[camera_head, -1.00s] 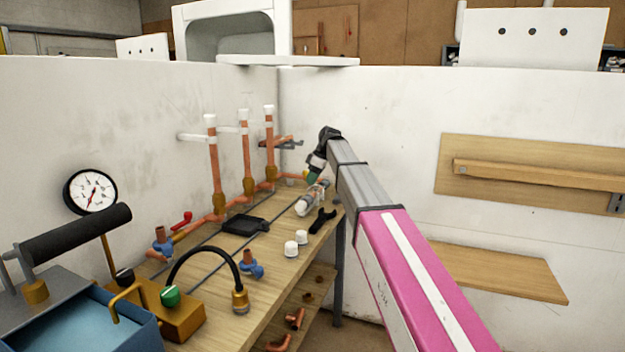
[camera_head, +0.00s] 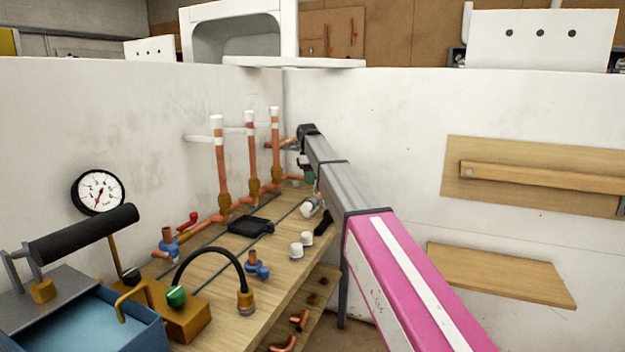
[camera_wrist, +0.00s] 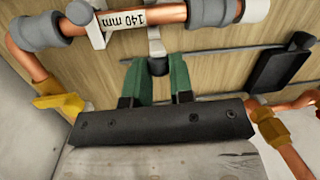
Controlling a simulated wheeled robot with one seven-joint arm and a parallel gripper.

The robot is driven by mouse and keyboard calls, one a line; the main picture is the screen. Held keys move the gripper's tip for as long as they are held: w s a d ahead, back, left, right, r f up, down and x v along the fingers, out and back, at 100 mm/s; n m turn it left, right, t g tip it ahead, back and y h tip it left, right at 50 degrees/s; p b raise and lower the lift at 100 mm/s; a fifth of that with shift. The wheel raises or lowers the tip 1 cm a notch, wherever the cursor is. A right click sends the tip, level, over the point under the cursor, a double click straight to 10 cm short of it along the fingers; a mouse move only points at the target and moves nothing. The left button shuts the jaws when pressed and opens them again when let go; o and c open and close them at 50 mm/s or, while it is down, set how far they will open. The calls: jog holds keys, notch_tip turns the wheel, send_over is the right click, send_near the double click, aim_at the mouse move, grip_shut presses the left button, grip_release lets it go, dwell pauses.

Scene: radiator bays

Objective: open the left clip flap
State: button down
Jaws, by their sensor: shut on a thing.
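My gripper (camera_wrist: 157,80) has green fingers pointing down at the bench in the wrist view. Its fingers are shut on a small pale tab with a dark rounded end (camera_wrist: 156,48), which looks like a clip flap; I cannot tell which clip it belongs to. Above it runs a copper pipe (camera_wrist: 180,14) with grey fittings and a "140 mm" label. A white clip (camera_wrist: 84,14) sits on the pipe to the left. In the head view my gripper (camera_head: 309,176) is at the far end of the bench, mostly hidden by my arm, and the flap cannot be made out.
Three upright copper pipes with white caps (camera_head: 252,160) stand left of my gripper. A black box (camera_head: 250,226), two white caps (camera_head: 301,245) and a blue valve (camera_head: 257,266) are on the wooden bench (camera_head: 222,288). White walls close off the back and right.

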jog(key=shift+a, duration=0.1)
dwell(0.3)
jog(key=c, duration=1)
grip_release()
jog(key=shift+c, duration=0.2)
jog(key=shift+w+r, duration=0.1)
